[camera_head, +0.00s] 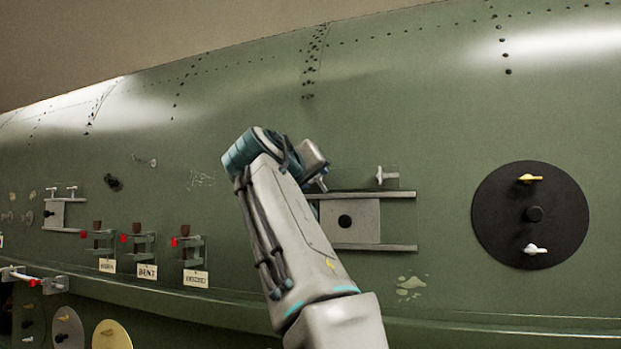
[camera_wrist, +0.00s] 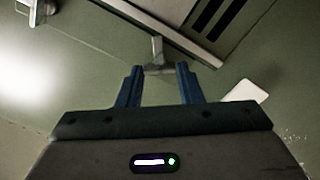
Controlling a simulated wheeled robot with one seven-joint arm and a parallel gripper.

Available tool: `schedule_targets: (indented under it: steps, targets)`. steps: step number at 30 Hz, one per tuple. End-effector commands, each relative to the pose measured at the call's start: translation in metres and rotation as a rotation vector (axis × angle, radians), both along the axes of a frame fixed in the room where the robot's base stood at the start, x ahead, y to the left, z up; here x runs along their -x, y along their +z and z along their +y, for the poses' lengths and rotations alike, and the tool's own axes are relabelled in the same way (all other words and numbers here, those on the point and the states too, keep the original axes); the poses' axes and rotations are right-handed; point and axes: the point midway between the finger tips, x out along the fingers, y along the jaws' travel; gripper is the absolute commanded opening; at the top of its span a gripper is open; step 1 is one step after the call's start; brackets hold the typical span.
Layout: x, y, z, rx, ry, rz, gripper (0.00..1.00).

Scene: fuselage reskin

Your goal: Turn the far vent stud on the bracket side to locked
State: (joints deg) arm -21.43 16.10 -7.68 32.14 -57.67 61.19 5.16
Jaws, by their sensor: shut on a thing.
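A pale T-shaped stud (camera_wrist: 157,48) stands between the two blue fingertips of my gripper (camera_wrist: 160,70) in the wrist view. My gripper is shut on its crossbar, beside the edge of a railed panel. In the head view my wrist hides most of this stud, at the upper left of the railed panel (camera_head: 363,234). A second pale T-shaped stud (camera_head: 387,176) sits free above the panel's right part; a similar one (camera_wrist: 38,12) shows at the wrist view's upper left. I cannot read any locked marking.
Several small red-tipped brackets (camera_head: 193,246) with labels are at the left. The green skin above the panel is clear.

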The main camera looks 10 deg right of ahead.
Motion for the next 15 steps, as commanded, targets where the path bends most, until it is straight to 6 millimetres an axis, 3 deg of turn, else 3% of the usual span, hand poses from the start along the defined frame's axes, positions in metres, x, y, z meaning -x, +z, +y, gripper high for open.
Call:
schedule_targets:
  steps: [15]
  targets:
    - [-0.0003, -0.0016, -0.0002, -0.368, -0.001, -0.242, 0.1]
